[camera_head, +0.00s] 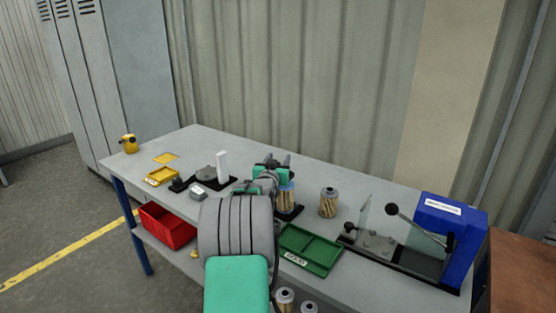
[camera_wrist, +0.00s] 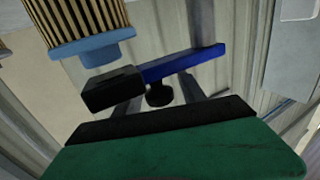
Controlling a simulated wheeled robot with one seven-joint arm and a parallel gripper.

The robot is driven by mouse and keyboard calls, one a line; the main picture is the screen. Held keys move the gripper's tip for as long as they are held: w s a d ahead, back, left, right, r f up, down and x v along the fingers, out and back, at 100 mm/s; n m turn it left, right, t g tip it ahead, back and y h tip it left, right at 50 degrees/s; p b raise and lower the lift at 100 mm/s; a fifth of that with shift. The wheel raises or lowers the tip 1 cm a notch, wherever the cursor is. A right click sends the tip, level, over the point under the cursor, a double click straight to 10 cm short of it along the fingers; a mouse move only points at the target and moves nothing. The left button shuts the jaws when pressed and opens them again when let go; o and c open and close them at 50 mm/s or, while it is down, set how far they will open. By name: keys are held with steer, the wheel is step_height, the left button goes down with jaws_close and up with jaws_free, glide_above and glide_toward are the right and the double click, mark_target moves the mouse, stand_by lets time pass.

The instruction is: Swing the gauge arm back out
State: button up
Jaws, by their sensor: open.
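My gripper (camera_head: 275,170) is open over the middle of the bench, beside a filter cartridge (camera_head: 286,198) on a small dark base. My own links hide much of that spot in the head view. In the wrist view, the gauge arm (camera_wrist: 185,64) appears as a blue bar with a black block at one end and a round black knob under it. A cartridge with a pleated side and blue end (camera_wrist: 85,20) is next to the black block. The green and black gripper body fills the bottom of that view. I cannot tell whether the jaws touch the arm.
Another cartridge (camera_head: 328,203) stands on the bench to the right. A green tray (camera_head: 310,249) lies in front, and a blue press-like device (camera_head: 452,226) with a clear guard is at the right.

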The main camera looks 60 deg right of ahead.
steer(key=shift+c, duration=0.5)
jaws_close()
stand_by(0.8)
